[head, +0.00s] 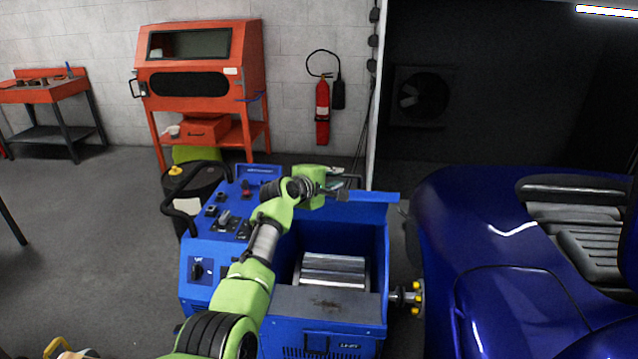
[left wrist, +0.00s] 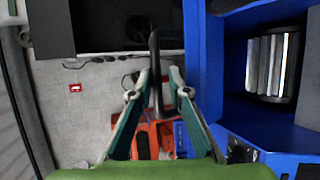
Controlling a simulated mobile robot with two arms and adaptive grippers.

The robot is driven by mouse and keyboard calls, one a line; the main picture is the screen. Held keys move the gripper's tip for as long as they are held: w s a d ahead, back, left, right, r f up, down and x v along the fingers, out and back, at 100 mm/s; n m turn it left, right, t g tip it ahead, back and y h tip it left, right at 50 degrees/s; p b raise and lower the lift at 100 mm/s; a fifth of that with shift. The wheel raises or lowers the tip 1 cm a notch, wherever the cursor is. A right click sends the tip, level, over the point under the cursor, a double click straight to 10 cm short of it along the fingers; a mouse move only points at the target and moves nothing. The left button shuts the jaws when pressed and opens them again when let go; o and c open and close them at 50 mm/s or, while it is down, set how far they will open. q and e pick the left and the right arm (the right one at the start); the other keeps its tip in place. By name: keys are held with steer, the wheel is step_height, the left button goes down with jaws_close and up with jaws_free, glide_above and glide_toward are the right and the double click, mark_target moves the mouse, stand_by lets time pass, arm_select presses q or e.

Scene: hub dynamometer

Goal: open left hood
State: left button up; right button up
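The blue dynamometer unit (head: 335,339) stands in front of me, with a bare metal roller (head: 330,271) showing in its open bay. A blue panel, apparently the left hood (head: 372,197), stands raised at the back of the bay and shows nearly edge-on. In the left wrist view, the blue edge (left wrist: 193,60) runs beside a dark bar, apparently its handle (left wrist: 156,75). My left gripper (head: 338,188) is at this panel. In the left wrist view its fingers (left wrist: 160,92) are apart, with the bar between them and visible gaps. My right gripper is out of view.
A control panel (head: 228,215) with knobs is on the unit's left, beside a dark drum (head: 196,186). A dark blue car (head: 470,215) stands close on the right, near the hub shaft (head: 410,297). An orange cabinet (head: 202,65) and a fire extinguisher (head: 322,108) are behind.

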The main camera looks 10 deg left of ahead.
arm_select(q)
steer(key=v, duration=0.9)
steer(key=shift+s+a+r, duration=0.15)
steer(key=shift+s+a, duration=0.05)
steer(key=shift+s, duration=0.15)
